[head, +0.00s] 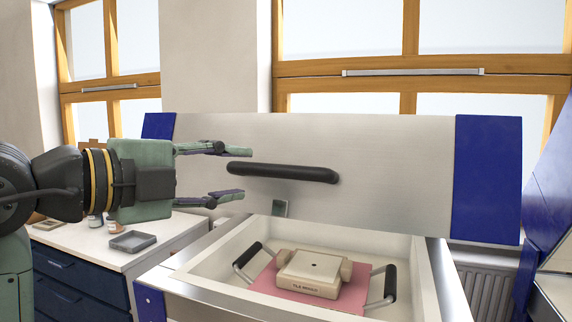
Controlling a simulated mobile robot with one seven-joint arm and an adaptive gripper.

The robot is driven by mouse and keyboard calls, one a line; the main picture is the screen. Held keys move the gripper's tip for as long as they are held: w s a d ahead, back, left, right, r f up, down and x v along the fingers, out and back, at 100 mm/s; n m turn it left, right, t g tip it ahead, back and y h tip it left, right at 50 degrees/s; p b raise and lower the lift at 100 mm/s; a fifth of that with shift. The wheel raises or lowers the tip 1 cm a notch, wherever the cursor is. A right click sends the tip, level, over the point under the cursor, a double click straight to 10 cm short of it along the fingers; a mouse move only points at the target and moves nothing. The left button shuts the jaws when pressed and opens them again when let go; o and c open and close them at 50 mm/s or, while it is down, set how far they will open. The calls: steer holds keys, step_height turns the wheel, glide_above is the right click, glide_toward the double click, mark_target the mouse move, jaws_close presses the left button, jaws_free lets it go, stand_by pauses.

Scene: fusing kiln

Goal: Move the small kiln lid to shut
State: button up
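The kiln lid (390,150) stands raised at the back of the kiln, a broad brushed-metal panel with blue ends. A black bar handle (283,172) runs across its face. The kiln body (437,280) is below, with its pale chamber open to view. My gripper (242,173) is at the left, in front of the lid. Its two fingers are spread apart, one above and one below the level of the handle's left end. Nothing is seen between them. Whether the fingertips touch the lid cannot be told.
A beige block (313,273) sits on a pink board (265,282) with black-gripped handles inside the kiln. At left, a white-topped counter with blue drawers (68,281) bears a grey tray (132,241). A blue panel (545,225) stands close at right. Windows are behind.

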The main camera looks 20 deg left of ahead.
mark_target(266, 171)
steer(key=p+x, duration=0.2)
steer(key=x, duration=0.6)
steer(key=shift+w+d, duration=0.2)
steer(key=shift+w, duration=0.15)
steer(key=shift+c, duration=0.4)
jaws_close()
